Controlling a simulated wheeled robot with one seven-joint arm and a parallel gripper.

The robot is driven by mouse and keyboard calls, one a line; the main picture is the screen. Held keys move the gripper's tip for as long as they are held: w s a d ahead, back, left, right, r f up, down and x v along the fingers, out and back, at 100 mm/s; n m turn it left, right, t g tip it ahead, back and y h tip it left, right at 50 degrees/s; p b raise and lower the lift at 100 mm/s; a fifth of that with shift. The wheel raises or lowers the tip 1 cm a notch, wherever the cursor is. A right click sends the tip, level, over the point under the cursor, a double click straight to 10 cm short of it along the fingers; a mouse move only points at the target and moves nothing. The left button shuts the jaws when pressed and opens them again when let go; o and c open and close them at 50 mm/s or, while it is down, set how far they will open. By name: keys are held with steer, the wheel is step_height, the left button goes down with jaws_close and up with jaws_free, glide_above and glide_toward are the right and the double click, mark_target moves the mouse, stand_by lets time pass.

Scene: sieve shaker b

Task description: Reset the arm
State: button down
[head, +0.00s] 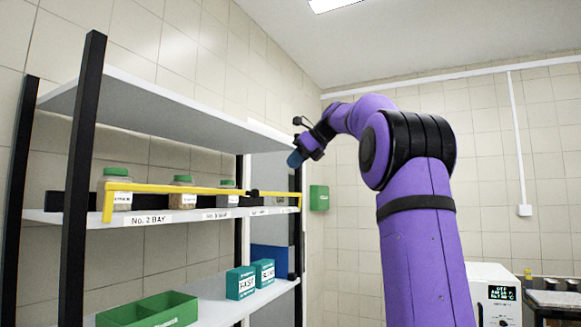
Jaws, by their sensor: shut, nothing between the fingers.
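My purple arm rises at the right of the head view and bends over to the left at the top. My gripper (295,158) is at its far end, in front of the far end of the shelf rack, at a height between the top shelf and the middle shelf. It is small in view and appears shut, with nothing seen in it. It looks apart from the shelves, though the exact gap is hard to tell.
The rack has a white top shelf (170,105) and a yellow bar (190,188) along its middle shelf. Green-lidded jars (117,187) stand behind the bar. Teal boxes (240,283) and a green tray (150,312) sit below. A white machine (490,280) stands at lower right.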

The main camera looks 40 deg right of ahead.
stand_by(0.5)
steer(key=s+a+f+n+g+h, duration=0.1)
steer(key=s+a+f+n, duration=0.3)
steer(key=a, duration=0.4)
steer(key=s+a+f+n+g, duration=0.1)
steer(key=s+a+f+n, duration=0.1)
steer(key=a+f+n, duration=0.4)
steer(key=s+a+f+n+g+h, duration=0.1)
steer(key=s+a+f+n, duration=0.2)
steer(key=a, duration=0.6)
steer(key=s+a+f+n, duration=0.3)
steer(key=s+f+n, duration=0.6)
steer(key=s+f, duration=0.1)
steer(key=s+a+f+n+g+h, duration=0.1)
steer(key=s+a+f+n, duration=0.3)
steer(key=s+f+n, duration=0.6)
steer(key=shift+s+f, duration=0.25)
steer(key=shift+s, duration=0.45)
steer(key=shift+a, duration=0.15)
